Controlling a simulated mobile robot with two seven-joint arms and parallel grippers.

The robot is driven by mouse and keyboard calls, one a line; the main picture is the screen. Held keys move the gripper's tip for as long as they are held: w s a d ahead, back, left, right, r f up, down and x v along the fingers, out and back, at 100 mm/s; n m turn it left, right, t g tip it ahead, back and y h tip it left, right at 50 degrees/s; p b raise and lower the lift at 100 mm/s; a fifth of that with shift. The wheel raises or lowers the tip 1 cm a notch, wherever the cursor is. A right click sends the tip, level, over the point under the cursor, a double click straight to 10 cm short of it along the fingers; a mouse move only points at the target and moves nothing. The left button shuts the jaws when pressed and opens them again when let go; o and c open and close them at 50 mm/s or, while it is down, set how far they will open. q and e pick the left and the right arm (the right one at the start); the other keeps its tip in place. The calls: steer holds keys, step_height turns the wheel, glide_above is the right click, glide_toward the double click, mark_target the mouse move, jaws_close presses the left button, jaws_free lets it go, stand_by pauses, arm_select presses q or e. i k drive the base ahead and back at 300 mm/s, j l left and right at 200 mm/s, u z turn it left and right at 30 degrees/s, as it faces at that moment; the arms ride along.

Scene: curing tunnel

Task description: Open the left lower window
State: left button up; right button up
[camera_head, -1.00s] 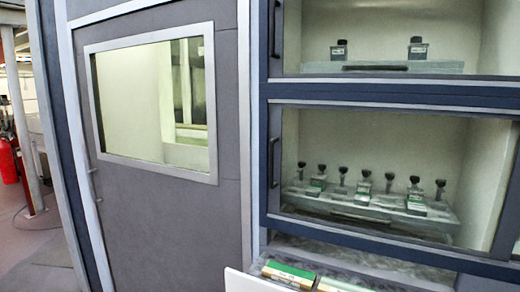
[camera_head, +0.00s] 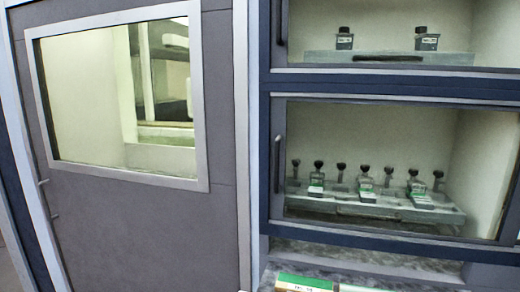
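The lower window (camera_head: 458,133) is a glass pane in a dark blue frame on the right of the view. Its dark vertical handle (camera_head: 278,163) is on the left side of the frame. The pane looks shut. Behind it a grey tray (camera_head: 300,203) holds several dark-topped bottles, some with green and white labels. An upper window (camera_head: 385,25) of the same kind is above it, with its own handle (camera_head: 281,22). Neither of my grippers shows in the view.
A grey door (camera_head: 140,225) with a framed glass pane (camera_head: 85,95) fills the left, with small handles (camera_head: 48,198) at its left edge. Below the lower window, a green and white box (camera_head: 303,284) lies at the bottom edge, in front of a grey ledge (camera_head: 345,260).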

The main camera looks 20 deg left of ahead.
mark_target(508, 236)
steer(key=i+j, duration=0.1)
steer(key=j, duration=1.2)
steer(key=i, duration=0.05)
